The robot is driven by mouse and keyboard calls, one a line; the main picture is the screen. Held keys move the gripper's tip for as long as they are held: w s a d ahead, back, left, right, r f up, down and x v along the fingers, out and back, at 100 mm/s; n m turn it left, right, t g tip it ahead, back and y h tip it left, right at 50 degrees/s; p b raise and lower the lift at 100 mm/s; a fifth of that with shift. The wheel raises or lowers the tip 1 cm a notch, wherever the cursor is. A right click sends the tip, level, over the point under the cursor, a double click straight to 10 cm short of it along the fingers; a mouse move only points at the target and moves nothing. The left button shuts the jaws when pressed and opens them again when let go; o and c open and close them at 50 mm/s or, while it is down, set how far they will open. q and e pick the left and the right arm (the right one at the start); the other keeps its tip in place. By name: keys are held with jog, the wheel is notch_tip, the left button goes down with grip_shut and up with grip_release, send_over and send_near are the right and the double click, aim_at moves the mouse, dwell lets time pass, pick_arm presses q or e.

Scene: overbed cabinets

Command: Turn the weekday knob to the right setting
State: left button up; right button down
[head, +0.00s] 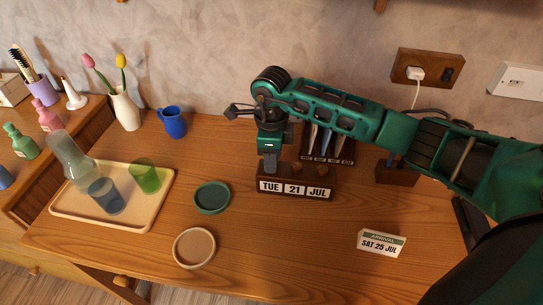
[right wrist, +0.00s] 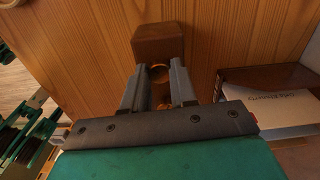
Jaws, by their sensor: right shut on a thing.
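A dark wooden block calendar (head: 263,187) stands on the desk, its white tiles reading TUE, 21 and JUL. Round wooden knobs sit on its top; the ones above 21 (head: 296,168) and JUL (head: 322,169) are visible. My right gripper (head: 270,168) points down at the calendar's left end, above TUE, shut on the weekday knob, which is mostly hidden there. In the right wrist view the knob (right wrist: 159,72) shows between the two fingers, beside the block's end (right wrist: 158,40). An arrival card (head: 381,243) reads SAT 25 JUL. My left gripper is not in view.
Behind the calendar stands a dark rack (head: 335,150) with upright slips. Green (head: 212,197) and beige (head: 194,248) round dishes lie in front. A tray (head: 150,210) holds a carafe and two tumblers. A blue mug (head: 173,123) and a tulip vase (head: 125,108) stand back left.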

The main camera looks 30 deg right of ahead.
jog(key=m, duration=0.5)
jog(key=shift+p, duration=0.3)
dwell(0.4)
jog(key=c, duration=0.9)
grip_release()
notch_tip(320, 180, up, 13)
jog(key=shift+f, duration=0.1)
